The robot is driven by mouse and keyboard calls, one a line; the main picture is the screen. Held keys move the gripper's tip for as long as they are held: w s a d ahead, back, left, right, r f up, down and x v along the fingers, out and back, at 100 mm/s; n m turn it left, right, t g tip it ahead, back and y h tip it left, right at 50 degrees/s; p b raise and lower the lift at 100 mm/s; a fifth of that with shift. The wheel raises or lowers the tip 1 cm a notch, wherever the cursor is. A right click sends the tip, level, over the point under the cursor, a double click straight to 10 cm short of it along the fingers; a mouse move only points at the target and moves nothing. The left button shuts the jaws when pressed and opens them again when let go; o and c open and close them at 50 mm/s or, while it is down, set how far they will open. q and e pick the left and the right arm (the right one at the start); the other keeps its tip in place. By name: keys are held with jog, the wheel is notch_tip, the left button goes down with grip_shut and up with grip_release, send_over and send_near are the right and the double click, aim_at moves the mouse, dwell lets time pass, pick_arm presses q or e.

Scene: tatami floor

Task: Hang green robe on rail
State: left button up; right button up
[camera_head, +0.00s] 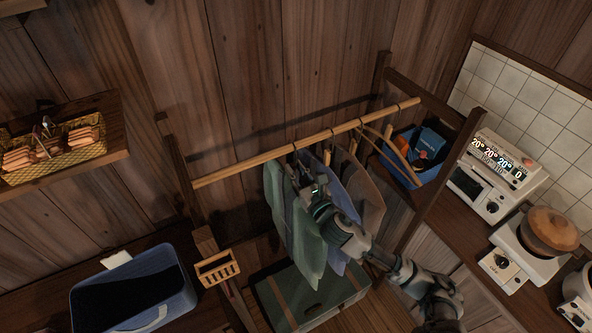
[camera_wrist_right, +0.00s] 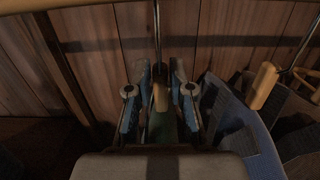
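The green robe (camera_head: 304,238) hangs on a hanger below the wooden rail (camera_head: 240,170), leftmost of the clothes there. The hanger's hook reaches up to the rail, and it appears to be over it. My right gripper (camera_head: 312,192) is at the top of the robe. In the right wrist view its two blue-padded fingers (camera_wrist_right: 160,88) stand apart, one on each side of the hanger's wooden neck (camera_wrist_right: 160,97), with the metal hook rising above. Gaps show beside the neck. Some green cloth (camera_wrist_right: 161,128) shows below it. My left gripper is out of view.
A blue garment (camera_head: 338,205) and a brown garment (camera_head: 366,195) hang close to the right, with bare wooden hangers (camera_head: 392,147) beyond. A green chest (camera_head: 283,303) stands below. A blue suitcase (camera_head: 135,290) is at lower left. The rail's left part is clear.

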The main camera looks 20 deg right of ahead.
jog(key=shift+o, duration=1.3)
jog(key=shift+f, duration=0.15)
